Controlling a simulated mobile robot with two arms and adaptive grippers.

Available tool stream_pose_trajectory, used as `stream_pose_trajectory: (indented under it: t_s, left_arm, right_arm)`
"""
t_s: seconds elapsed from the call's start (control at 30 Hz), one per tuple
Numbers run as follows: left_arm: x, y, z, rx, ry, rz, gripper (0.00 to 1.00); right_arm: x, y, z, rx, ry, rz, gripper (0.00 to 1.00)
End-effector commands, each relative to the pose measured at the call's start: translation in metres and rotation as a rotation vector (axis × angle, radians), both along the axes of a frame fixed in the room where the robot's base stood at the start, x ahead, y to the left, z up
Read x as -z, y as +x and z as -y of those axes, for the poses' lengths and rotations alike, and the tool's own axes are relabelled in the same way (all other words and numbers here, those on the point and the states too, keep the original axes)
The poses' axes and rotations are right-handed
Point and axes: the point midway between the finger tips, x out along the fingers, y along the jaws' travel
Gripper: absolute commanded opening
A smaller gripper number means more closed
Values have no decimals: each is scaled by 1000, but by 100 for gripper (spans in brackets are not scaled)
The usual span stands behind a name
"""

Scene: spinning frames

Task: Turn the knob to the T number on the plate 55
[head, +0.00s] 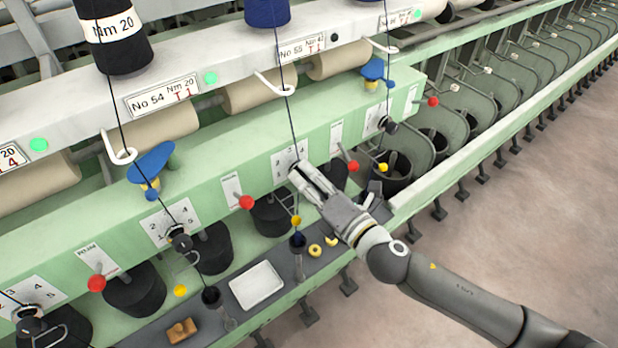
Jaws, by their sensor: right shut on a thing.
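The plate 55 (302,48) is on the white upper rail; it reads No 55 with a T 1, and its Nm number is small. Below it, on the green rail, is a white dial plate (288,158) with numbers around it, partly covered. My right gripper (297,172) comes in from the lower right and is shut on the knob at this dial. The fingers hide the knob, so I cannot tell which number it points to. My left gripper is not in view.
A red ball lever (246,202) is left of the dial and another (353,166) right of it. Dark thread runs down past the dial. The grey shelf below holds a white tray (257,285), a brown block (181,330) and yellow rings (315,250). Open floor lies right.

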Motion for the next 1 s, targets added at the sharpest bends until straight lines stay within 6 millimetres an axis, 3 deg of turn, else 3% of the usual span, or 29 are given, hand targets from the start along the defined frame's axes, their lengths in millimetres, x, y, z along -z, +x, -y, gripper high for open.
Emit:
stream_pose_trajectory:
  t_s: [0.13,0.17,0.33,0.73,1.0]
  left_arm:
    - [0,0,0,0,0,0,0]
    - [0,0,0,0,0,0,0]
    - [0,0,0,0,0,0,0]
    - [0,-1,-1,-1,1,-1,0]
    - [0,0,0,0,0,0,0]
  right_arm:
    - [2,-1,0,-2,-1,-3,4]
    - [2,-1,0,-2,-1,-3,30]
    - [1,0,0,-1,-1,-3,50]
    - [1,-4,4,1,0,-2,50]
    - [3,-37,27,1,-2,-5,50]
